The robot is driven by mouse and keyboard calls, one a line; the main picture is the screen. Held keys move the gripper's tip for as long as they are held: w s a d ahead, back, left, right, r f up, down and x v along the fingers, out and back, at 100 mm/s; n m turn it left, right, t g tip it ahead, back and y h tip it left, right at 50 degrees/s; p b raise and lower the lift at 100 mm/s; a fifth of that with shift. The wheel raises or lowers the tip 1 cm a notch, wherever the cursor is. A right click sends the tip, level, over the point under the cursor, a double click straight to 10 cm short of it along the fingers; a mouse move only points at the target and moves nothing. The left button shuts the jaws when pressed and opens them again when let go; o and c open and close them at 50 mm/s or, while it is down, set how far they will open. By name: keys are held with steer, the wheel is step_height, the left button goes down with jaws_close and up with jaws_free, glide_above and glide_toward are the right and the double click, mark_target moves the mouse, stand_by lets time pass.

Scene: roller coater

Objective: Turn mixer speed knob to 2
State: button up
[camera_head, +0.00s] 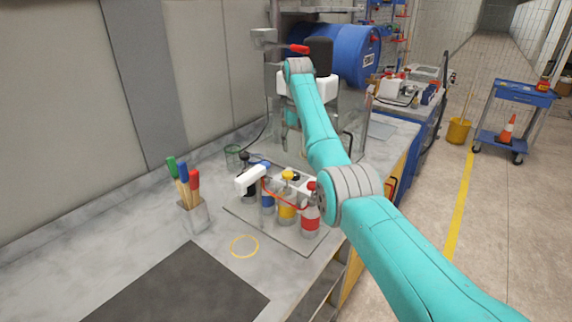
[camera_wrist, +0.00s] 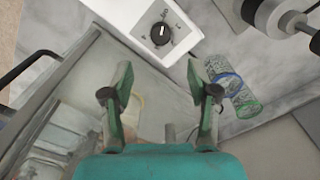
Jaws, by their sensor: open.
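The mixer speed knob (camera_wrist: 161,30) is a round black dial with a light pointer line, set in a white control box (camera_wrist: 140,20) at the top of the wrist view. In the head view, my teal arm reaches toward the mixer (camera_head: 319,55) at the back, and my gripper and the knob cannot be made out there.
A green-tinted glass container (camera_wrist: 240,98) stands right of the box. Several bottles, including a red one (camera_head: 310,215), stand on a tray below my arm. A brush holder (camera_head: 193,215) is at left. A blue drum (camera_head: 355,52) lies behind.

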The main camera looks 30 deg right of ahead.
mark_target(295, 173)
step_height(295, 173, down, 11)
steer(key=shift+r, duration=0.15)
stand_by(0.4)
jaws_close()
